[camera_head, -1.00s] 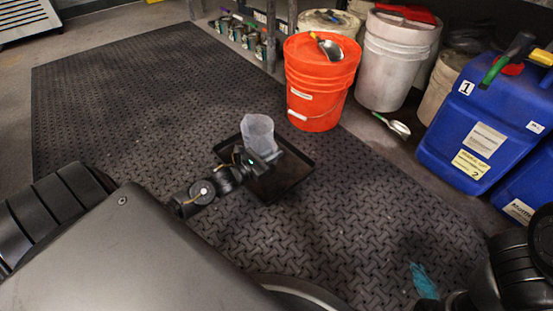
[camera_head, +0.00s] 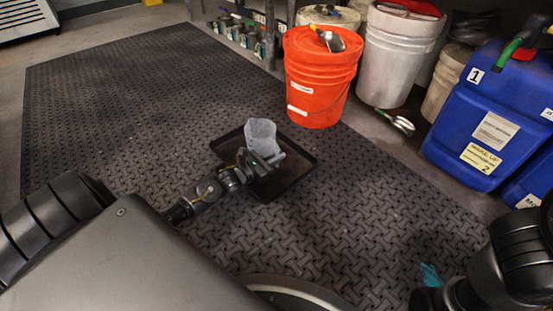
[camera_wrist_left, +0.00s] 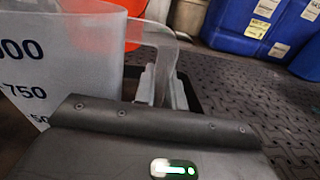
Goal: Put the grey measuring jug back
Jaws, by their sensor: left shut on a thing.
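The grey measuring jug (camera_head: 261,136) is translucent and stands about upright over the black tray (camera_head: 301,168) on the floor mat. My left gripper (camera_head: 262,161) is shut on the jug at its handle side. In the left wrist view the jug (camera_wrist_left: 60,60) shows printed numbers, and its handle (camera_wrist_left: 165,45) runs down to the gripper fingers (camera_wrist_left: 163,92). I cannot tell whether the jug's base touches the tray. My right arm is at the lower right edge of the head view; its gripper is not seen.
An orange bucket (camera_head: 318,85) with a scoop on its lid (camera_head: 328,38) stands just behind the tray. A white bucket (camera_head: 392,60) and blue canisters (camera_head: 490,115) stand right of it. A scoop (camera_head: 402,124) lies on the floor. A teal glove-like thing (camera_head: 430,275) lies at lower right. The mat (camera_head: 130,100) at left is clear.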

